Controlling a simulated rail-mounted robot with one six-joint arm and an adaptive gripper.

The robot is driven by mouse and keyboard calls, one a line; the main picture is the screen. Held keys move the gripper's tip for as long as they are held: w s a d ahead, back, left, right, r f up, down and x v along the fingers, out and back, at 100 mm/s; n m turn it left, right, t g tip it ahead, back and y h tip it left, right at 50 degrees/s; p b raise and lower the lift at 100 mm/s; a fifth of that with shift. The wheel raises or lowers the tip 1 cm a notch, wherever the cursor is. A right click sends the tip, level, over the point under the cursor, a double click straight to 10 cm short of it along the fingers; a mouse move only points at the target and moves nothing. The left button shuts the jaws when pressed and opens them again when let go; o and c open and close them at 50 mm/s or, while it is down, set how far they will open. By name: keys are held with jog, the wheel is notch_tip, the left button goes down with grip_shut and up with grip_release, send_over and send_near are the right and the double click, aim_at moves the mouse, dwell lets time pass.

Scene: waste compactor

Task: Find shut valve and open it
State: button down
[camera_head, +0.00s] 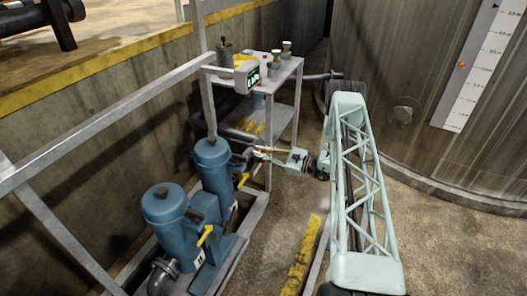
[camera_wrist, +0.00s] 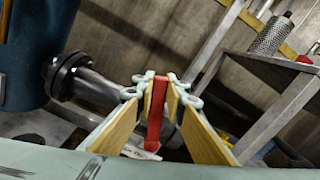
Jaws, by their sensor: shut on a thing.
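A red valve handle (camera_wrist: 155,118) sits between the two fingers of my gripper (camera_wrist: 160,88) in the wrist view, and the fingers are shut on it. In the head view my gripper (camera_head: 262,152) reaches left to the pipework beside the rear blue canister (camera_head: 213,165). The handle is small there and mostly covered by the fingers. A dark flanged pipe (camera_wrist: 90,84) runs behind the fingers in the wrist view. The valve body is largely hidden.
A front blue canister (camera_head: 165,208) stands nearer, with yellow handles (camera_head: 204,236) and (camera_head: 243,180) on the pipework. A metal shelf (camera_head: 285,68) with a display (camera_head: 247,77) stands behind. A large tank (camera_head: 420,110) is at right.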

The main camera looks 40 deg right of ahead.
jog(key=shift+a+f, duration=0.1)
jog(key=c, duration=2.6)
grip_release()
jog(key=shift+s, duration=0.1)
jog(key=v, duration=1.2)
